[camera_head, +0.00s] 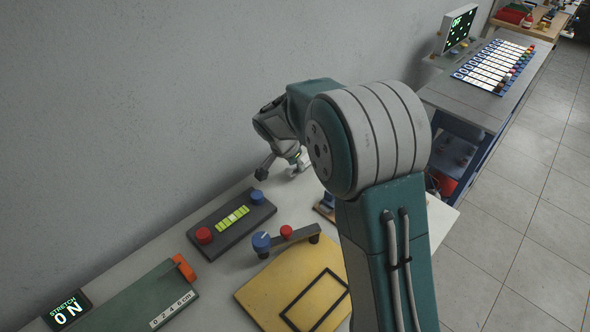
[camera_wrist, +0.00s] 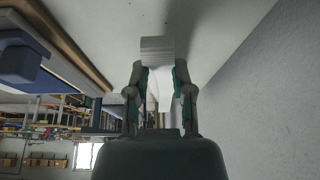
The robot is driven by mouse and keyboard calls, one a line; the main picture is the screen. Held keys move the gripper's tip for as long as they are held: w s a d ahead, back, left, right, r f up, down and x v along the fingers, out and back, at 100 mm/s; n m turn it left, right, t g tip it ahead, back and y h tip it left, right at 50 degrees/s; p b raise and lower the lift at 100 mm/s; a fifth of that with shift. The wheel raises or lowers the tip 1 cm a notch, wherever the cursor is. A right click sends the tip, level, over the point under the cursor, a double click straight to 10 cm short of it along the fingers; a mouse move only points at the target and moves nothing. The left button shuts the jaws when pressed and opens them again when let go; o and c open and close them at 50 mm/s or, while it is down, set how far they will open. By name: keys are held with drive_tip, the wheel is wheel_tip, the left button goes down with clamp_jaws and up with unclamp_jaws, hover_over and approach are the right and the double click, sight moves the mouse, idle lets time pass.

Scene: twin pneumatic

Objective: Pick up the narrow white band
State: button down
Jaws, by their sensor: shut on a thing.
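My gripper (camera_wrist: 160,72) shows in the wrist view with its two fingers reaching up the picture. It is shut on the narrow white band (camera_wrist: 157,50), a pale, finely ridged piece across the fingertips. In the head view my gripper (camera_head: 296,164) is low at the far end of the near table, by the wall. A small pale patch shows at its tips there, too small to make out. My own arm hides part of the table in that view.
The near table (camera_head: 225,280) holds a dark box (camera_head: 232,228) with red and blue knobs, a yellow board (camera_head: 270,290), a green-topped unit (camera_head: 140,298) and a small display (camera_head: 68,308). The wall (camera_head: 130,110) stands close behind. A second table (camera_head: 470,105) is at the right.

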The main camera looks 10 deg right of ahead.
drive_tip(key=s+d+r, duration=0.4)
drive_tip(key=s+r, duration=0.5)
drive_tip(key=s, duration=0.4)
